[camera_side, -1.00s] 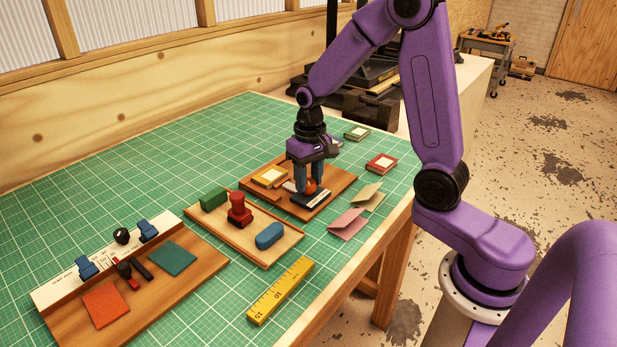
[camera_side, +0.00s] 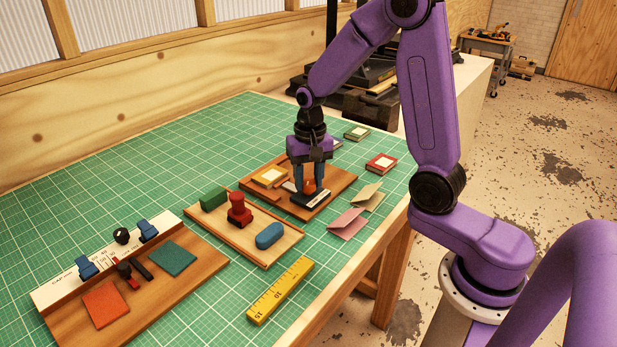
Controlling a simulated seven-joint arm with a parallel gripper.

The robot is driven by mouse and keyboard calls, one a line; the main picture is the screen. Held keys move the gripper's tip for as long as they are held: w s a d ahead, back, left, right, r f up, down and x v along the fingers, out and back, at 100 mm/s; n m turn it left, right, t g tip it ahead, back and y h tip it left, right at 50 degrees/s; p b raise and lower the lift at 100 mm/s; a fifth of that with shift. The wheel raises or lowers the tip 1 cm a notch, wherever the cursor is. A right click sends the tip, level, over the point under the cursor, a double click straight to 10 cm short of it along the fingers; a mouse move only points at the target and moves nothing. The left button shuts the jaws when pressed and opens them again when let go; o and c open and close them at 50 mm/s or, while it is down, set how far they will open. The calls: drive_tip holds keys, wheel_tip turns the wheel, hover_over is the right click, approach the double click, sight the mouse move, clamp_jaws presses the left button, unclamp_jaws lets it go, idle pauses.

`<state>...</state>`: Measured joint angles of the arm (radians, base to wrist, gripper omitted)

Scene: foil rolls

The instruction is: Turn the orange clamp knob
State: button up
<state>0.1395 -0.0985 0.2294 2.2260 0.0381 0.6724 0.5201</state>
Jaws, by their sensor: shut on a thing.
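The orange clamp knob (camera_side: 309,187) sits above a small black block (camera_side: 310,200) on a brown wooden board (camera_side: 340,182). My gripper (camera_side: 310,187) points straight down over this board, with its blue-grey fingers on either side of the knob. It is shut on the knob, and the fingers hide part of it. The black block carries a pale label on its front edge.
A tray (camera_side: 285,246) with green, red and blue pieces is nearby. Folded cards (camera_side: 348,223), a yellow ruler (camera_side: 281,290) and a red book (camera_side: 381,163) lie around. Green mat is clear at the far left.

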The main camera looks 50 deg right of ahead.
sight(310, 183)
drive_tip(key=o, duration=1.1)
drive_tip(key=shift+c, duration=0.2)
drive_tip(key=shift+r, duration=0.15)
wheel_tip(310, 183, up, 17)
drive_tip(key=shift+d+r, duration=0.15)
drive_tip(key=shift+d, duration=0.05)
drive_tip(key=shift+s, duration=0.1)
drive_tip(key=s+a+f+n, duration=0.5)
drive_tip(key=s+a+n, duration=0.3)
drive_tip(key=s+n, duration=0.1)
drive_tip(key=s+f+n, duration=0.3)
drive_tip(key=s+n, duration=0.2)
drive_tip(key=s, duration=0.3)
drive_tip(key=s+f+n, duration=0.3)
drive_tip(key=s+n, duration=0.2)
drive_tip(key=s, duration=0.3)
drive_tip(key=shift+a, duration=0.15)
